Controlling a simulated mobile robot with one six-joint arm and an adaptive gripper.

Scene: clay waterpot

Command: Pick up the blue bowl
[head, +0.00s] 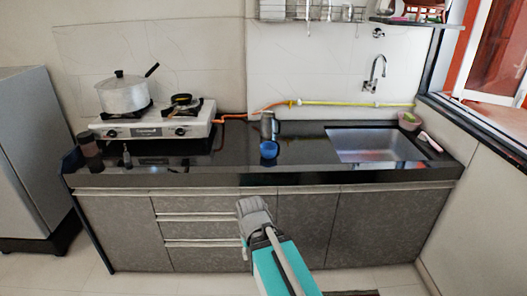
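The blue bowl (268,150) sits on the dark countertop (225,160), near its front edge and left of the sink. It is small and rounded. My gripper (248,240) is low in front of the cabinet doors, below the counter edge and apart from the bowl. My grey and teal arm rises from the bottom of the head view. The gripper fingers are small and partly hidden by the arm's end, so I cannot tell whether they are open or shut.
A grey metal cup (267,126) stands just behind the bowl. The stove (150,125) with a lidded pot (123,95) is at left. The sink (375,145) is at right. A faucet (374,72) is on the wall. Counter beside the bowl is clear.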

